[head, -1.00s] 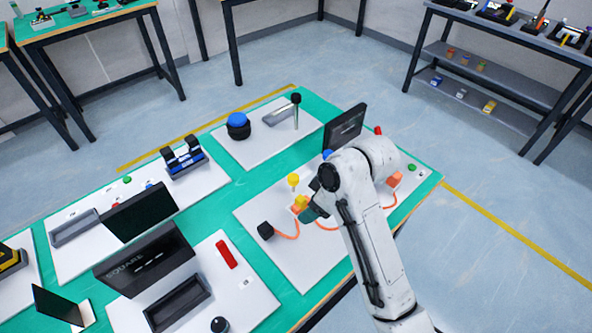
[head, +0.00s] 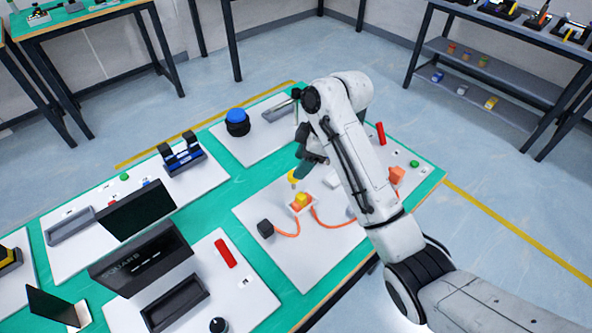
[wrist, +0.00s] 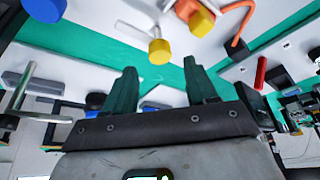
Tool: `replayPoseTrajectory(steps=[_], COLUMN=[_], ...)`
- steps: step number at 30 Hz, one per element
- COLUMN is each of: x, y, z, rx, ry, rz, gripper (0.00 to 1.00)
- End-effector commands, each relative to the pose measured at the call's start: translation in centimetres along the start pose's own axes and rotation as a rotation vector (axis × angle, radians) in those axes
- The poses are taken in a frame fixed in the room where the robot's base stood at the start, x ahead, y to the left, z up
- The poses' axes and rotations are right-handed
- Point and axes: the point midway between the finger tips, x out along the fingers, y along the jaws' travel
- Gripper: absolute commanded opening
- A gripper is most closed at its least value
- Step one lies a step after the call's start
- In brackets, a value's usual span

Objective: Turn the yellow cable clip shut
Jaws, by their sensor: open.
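Two yellow parts stand close together in the head view; I cannot tell for sure which is the cable clip. One is a round yellow piece (head: 292,176) on a thin pale post, also seen in the wrist view (wrist: 160,52). My gripper (head: 299,170) is open and empty, close to the round piece in the head view. In the wrist view the round piece appears beyond the gap between my teal fingers (wrist: 160,70), apparently untouched.
An orange block (head: 396,174) and a red part (head: 380,133) lie right of my arm. A blue button (head: 237,121) stands behind left. The board's front is clear.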

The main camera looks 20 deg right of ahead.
Motion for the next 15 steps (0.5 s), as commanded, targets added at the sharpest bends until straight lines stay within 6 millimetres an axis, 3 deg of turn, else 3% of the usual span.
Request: replayPoseTrajectory(steps=[6,15], x=[3.1,4.3], y=[0.0,0.0], z=[0.0,0.0], rx=[0.002,0.001], ry=[-0.001,0.000], rz=[-0.001,0.001], gripper=[0.57,0.57])
